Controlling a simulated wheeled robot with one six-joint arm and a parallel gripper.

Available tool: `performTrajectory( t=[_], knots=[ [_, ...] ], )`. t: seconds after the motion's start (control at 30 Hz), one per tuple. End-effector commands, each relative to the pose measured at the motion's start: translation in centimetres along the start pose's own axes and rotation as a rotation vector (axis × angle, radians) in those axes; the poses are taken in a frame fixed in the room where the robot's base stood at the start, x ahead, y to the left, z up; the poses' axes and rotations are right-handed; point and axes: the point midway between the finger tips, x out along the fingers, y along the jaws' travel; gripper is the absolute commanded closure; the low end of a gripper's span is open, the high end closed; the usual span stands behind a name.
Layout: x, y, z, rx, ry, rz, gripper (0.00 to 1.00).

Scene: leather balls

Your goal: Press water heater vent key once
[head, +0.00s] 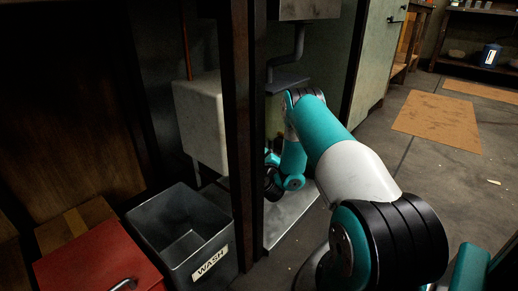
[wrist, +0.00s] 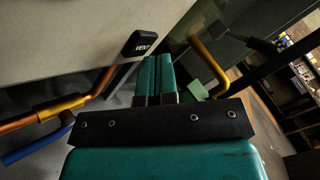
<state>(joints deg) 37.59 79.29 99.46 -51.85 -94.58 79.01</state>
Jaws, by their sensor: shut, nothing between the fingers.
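The vent key (wrist: 140,43) is a small black block with white "VENT" lettering. In the wrist view it sits at the lower edge of a pale panel (wrist: 70,30), the water heater's body by its look. My gripper (wrist: 157,58) is shut with nothing between its teal fingers. Its tips show just below and right of the key in the picture; I cannot tell whether they touch it. In the head view a pale tank (head: 202,122), likely the water heater, stands behind a dark post. My arm reaches in from the right, and its far end is partly hidden by the post.
In the wrist view, an orange pipe (wrist: 62,106) and a blue pipe (wrist: 38,146) lie left, and a yellow pipe (wrist: 208,66) lies right. In the head view, the dark post (head: 243,130), a grey WASH bin (head: 192,240) and a red box (head: 98,262) crowd the left. Floor is open at right.

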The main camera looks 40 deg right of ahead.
Motion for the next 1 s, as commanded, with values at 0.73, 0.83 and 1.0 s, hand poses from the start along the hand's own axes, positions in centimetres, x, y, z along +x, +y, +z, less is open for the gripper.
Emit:
performTrajectory(
  t=[0.73,0.83,1.0],
  knots=[
    [0.41,0.34,0.25,0.000,0.002,0.000,1.00],
    [0.52,0.38,0.33,0.001,0.002,-0.001,1.00],
    [0.57,0.46,0.36,0.000,0.001,0.000,1.00]
  ],
)
